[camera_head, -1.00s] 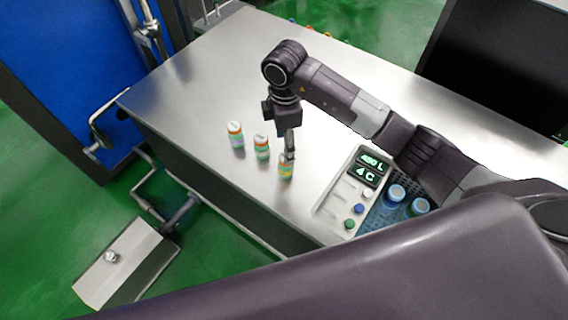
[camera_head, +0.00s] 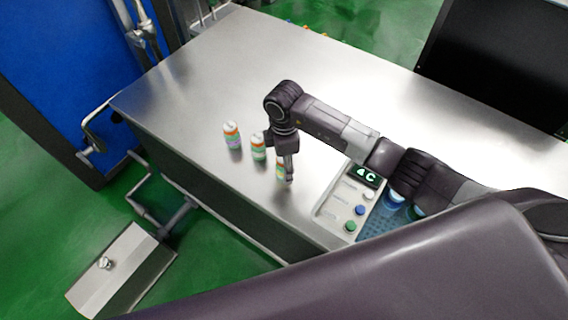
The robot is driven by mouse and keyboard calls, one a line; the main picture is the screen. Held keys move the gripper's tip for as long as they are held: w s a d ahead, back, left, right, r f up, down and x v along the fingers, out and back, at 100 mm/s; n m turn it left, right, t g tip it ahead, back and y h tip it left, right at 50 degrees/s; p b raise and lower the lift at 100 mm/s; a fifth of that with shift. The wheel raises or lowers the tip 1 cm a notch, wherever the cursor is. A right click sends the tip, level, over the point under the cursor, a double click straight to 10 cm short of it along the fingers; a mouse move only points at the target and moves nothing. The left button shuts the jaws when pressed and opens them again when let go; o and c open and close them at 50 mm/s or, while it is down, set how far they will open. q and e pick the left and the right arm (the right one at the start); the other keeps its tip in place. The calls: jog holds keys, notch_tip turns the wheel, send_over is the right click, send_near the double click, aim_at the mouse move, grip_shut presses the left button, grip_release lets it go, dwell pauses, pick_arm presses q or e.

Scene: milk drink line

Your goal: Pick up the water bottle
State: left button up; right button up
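Three small bottles with orange and green bands stand upright in a slanting row on the steel table (camera_head: 195,85): a left one (camera_head: 232,136), a middle one (camera_head: 258,149) and a right one (camera_head: 280,170). I cannot tell which is the water bottle. My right gripper (camera_head: 289,172) points down at the right bottle, its fingers level with the bottle and partly covering its right side. I cannot tell whether the fingers touch or grip it. My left gripper is out of view.
A control panel (camera_head: 350,205) with a lit display and coloured buttons sits right of the bottles. Blue containers (camera_head: 394,198) beside it are partly hidden by my arm. A blue panel (camera_head: 60,60) stands at the left.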

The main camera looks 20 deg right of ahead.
jog(key=shift+f, duration=0.4)
jog(key=shift+c, duration=0.2)
jog(key=c, duration=1.3)
